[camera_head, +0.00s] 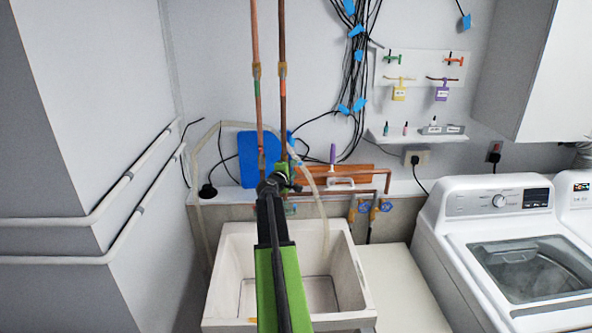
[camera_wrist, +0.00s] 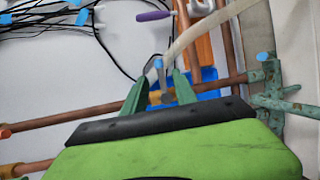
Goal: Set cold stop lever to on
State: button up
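A thin grey lever with a blue tip (camera_wrist: 159,66) stands between my two green fingers in the wrist view, apparently on or near the copper pipe; I take it to be the cold stop lever. My gripper (camera_wrist: 160,84) has its fingers apart, one on each side of the lever, with gaps visible. Contact cannot be told. In the head view my gripper (camera_head: 284,172) is in front of the pipes above the sink and hides the lever. A greenish corroded valve fitting (camera_wrist: 272,92) with a blue tip is at the right of the wrist view.
A white utility sink (camera_head: 350,275) is below my arm. A pale hose (camera_wrist: 215,27) passes close to my fingers. A white washer (camera_head: 480,230) stands at the right, and a wall with pipes (camera_head: 130,180) at the left.

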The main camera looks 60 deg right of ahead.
aim_at(297, 164)
jog(key=x, duration=0.4)
jog(key=shift+w+d+f+b, duration=0.1)
jog(key=shift+d+b, duration=0.2)
jog(key=shift+d, duration=0.1)
grip_shut()
dwell(1.0)
